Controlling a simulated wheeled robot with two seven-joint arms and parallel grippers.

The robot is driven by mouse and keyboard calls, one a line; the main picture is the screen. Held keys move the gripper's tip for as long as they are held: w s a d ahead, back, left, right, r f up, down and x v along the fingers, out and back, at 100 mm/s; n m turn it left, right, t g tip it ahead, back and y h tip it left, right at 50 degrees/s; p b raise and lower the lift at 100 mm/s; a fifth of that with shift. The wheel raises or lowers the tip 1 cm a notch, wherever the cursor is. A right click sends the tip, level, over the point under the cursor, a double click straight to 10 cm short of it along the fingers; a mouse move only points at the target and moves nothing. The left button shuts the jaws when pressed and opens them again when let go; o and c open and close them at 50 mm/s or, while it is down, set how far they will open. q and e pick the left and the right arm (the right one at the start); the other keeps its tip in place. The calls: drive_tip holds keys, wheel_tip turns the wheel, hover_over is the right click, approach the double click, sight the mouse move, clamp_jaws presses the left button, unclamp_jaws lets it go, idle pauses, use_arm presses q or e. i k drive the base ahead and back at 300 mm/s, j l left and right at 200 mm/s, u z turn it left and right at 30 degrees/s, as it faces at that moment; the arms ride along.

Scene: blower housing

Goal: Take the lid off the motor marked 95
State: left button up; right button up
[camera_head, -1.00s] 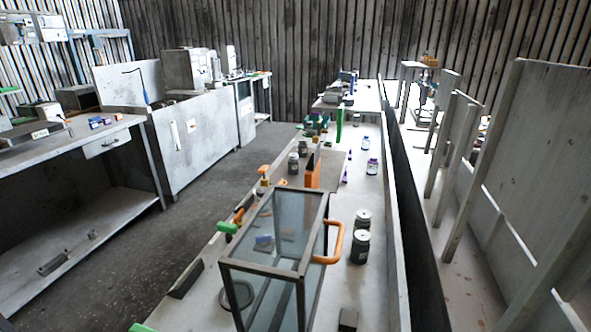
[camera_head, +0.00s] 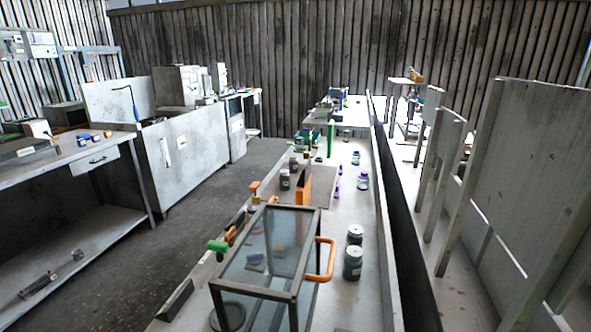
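No motor marked 95 can be made out; any markings are too small to read. Two dark grey lidded cylinders, a nearer one (camera_head: 352,262) and a farther one (camera_head: 354,236), stand upright on the long bench (camera_head: 356,207), right of a glass case. Two similar cylinders, one (camera_head: 284,179) and another (camera_head: 293,164) behind it, stand farther back on the left side. I cannot tell which of these are motors. Neither of my grippers is in view.
The glass case (camera_head: 262,258) with an orange handle (camera_head: 327,262) stands at the bench front. Grey upright panels (camera_head: 525,190) flank the right. Open floor (camera_head: 150,265) lies left, before a workbench (camera_head: 70,158).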

sight(293, 165)
drive_tip(key=j+u, duration=0.1)
drive_tip(key=u, duration=0.7)
drive_tip(key=j+u, duration=0.15)
drive_tip(key=u, duration=0.25)
drive_tip(key=i+j+u, duration=0.25)
drive_tip(key=i+j, duration=0.3)
drive_tip(key=j, duration=0.3)
drive_tip(key=i+j+u, duration=0.25)
drive_tip(key=i+j, duration=0.4)
drive_tip(key=i+z, duration=0.4)
drive_tip(key=i+j+z, duration=0.15)
drive_tip(key=i+z, duration=0.2)
drive_tip(key=i+j+z, duration=0.2)
drive_tip(key=z, duration=0.2)
drive_tip(key=i+l+z, duration=0.15)
drive_tip(key=i+z, duration=0.35)
drive_tip(key=i, duration=0.15)
drive_tip(key=i+j+z, duration=0.1)
drive_tip(key=i+z, duration=0.4)
drive_tip(key=i, duration=0.15)
drive_tip(key=i+z, duration=0.15)
drive_tip(key=i, duration=0.3)
drive_tip(key=i+j+z, duration=0.2)
drive_tip(key=i, duration=0.25)
drive_tip(key=i+j+z, duration=0.15)
drive_tip(key=i, duration=0.3)
